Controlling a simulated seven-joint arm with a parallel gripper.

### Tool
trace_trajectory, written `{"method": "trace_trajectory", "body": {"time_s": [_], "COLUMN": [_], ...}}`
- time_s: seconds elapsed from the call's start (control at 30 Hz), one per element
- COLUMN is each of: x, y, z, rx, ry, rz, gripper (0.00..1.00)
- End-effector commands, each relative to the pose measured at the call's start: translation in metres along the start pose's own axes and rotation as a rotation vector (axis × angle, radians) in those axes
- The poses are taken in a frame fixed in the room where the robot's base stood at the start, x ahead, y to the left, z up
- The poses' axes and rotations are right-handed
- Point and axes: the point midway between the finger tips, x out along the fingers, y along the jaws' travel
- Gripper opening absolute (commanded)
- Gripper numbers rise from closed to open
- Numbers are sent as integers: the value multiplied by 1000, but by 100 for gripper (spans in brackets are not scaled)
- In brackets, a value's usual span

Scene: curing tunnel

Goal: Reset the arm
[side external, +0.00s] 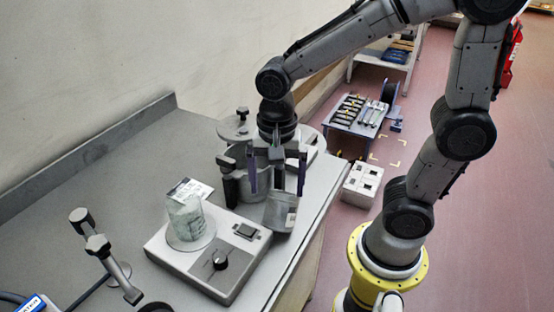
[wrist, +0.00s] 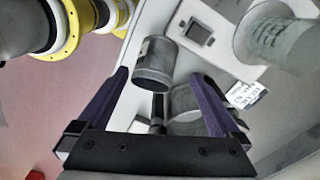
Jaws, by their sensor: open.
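A grey metal cylinder (side external: 281,212) is just below the fingertips, beside the hotplate; in the wrist view the cylinder (wrist: 153,63) appears between and beyond the fingertips. I cannot tell whether the gripper touches it. A second grey cylinder (side external: 243,187) is partly hidden behind the gripper.
A hotplate (side external: 205,283) with a knob carries a glass beaker (side external: 187,222). A printed card (side external: 190,190) lies behind it. A tool table (side external: 355,115) and white box (side external: 362,185) stand on the floor beyond the bench.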

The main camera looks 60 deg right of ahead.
Motion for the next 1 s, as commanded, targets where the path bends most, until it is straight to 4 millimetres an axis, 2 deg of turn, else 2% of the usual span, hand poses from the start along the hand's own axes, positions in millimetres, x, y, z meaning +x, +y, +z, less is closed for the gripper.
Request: {"method": "trace_trajectory", "body": {"time_s": [0.03, 0.2, 0.53, 0.7, 0.83, 1.0], "x": [-12, -44, -76, -95, -99, -93], "y": [-2, -1, 2, 33, 65, 89], "z": [0, 0, -4, -12, -15, -15], "rx": [0, 0, 18, 37, -172, -524], "ry": [2, 1, 5, 35, 113, 246], "rz": [-8, -5, -25, -137, -254, -326], "gripper": [100, 100, 100, 100, 100, 100]}}
